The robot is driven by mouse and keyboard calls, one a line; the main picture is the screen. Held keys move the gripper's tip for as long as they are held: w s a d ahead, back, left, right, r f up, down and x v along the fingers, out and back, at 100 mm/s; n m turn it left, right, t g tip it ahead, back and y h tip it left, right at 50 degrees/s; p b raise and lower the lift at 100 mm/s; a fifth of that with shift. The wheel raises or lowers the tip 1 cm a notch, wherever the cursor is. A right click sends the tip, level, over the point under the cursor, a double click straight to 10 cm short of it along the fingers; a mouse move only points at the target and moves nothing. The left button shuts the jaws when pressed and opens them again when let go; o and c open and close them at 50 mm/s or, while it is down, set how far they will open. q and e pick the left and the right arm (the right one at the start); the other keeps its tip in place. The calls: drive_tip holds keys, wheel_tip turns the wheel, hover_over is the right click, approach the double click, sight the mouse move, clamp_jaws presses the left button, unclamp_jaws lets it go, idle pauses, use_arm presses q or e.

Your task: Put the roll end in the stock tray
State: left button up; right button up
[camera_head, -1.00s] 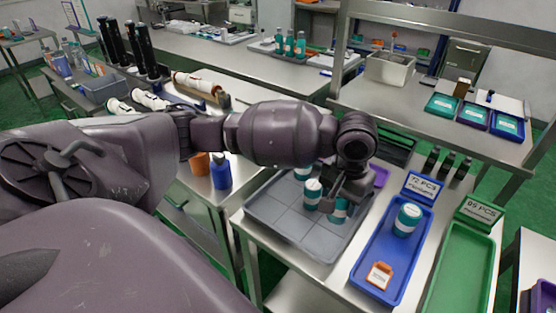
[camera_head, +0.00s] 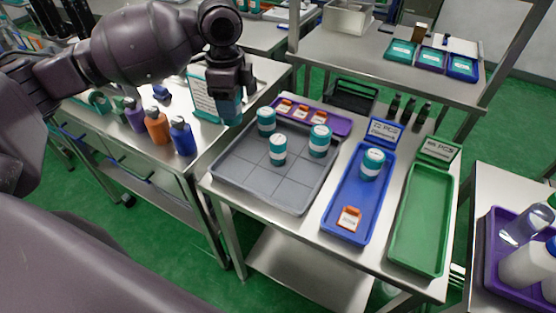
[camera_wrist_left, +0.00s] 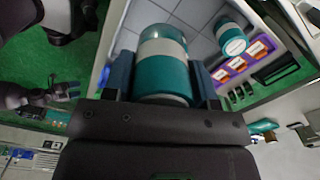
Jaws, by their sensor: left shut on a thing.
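My left gripper (camera_head: 230,92) is shut on a teal jar-shaped piece with a pale band (camera_head: 229,110). It holds this piece upright above the left back corner of the grey gridded tray (camera_head: 302,190). In the left wrist view the held piece (camera_wrist_left: 163,65) sits between both fingers. Three similar teal-and-white jars stand in the grey tray, one at its back left (camera_head: 266,121), one at middle (camera_head: 277,150), one at right (camera_head: 319,141). No label reading roll end or stock tray is legible. My right gripper is out of view.
A blue tray (camera_head: 340,200) holds another teal jar (camera_head: 373,163) and an orange tag (camera_head: 349,218). An empty green tray (camera_head: 422,220) lies to its right. A purple tray (camera_head: 340,124) with orange tags is behind the grey tray. Colored bottles (camera_head: 157,125) stand on the left table.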

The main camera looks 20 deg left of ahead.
use_arm(q)
drive_tip(key=a+r+m, duration=0.1)
drive_tip(key=m, duration=0.2)
drive_tip(key=shift+a+r, duration=0.35)
drive_tip(key=shift+a, duration=0.05)
wheel_tip(320, 180, down, 20)
drive_tip(key=b, duration=0.3)
drive_tip(key=shift+r, duration=0.2)
drive_tip(key=shift+f, duration=0.2)
drive_tip(key=shift+r, duration=0.1)
